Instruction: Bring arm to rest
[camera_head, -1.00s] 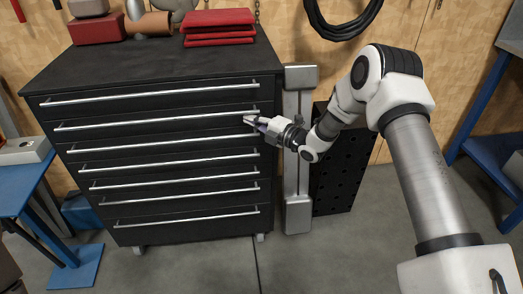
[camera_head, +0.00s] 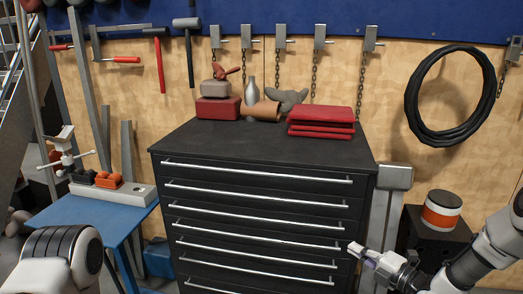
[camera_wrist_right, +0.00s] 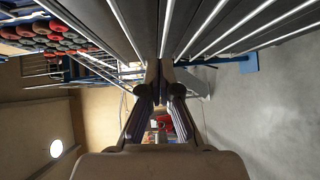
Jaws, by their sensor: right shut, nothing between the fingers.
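My right gripper (camera_head: 366,254) is at the lower right in the head view, in front of the right side of a black drawer cabinet (camera_head: 262,212). It is shut and empty. In the right wrist view its fingers (camera_wrist_right: 160,88) meet near the middle, with the long drawer handles (camera_wrist_right: 197,28) running past above them. I cannot tell whether the fingertips touch the cabinet. All the drawers that show look closed. Part of my left arm (camera_head: 55,262) shows at the lower left, but its gripper is out of view.
Red folded cloths (camera_head: 321,122), a red box (camera_head: 218,110) and other items stand on the cabinet top. A blue table (camera_head: 95,212) is at left. A black perforated box bearing an orange-and-white roll (camera_head: 441,212) stands at right. A black cable coil (camera_head: 412,98) hangs on the wall.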

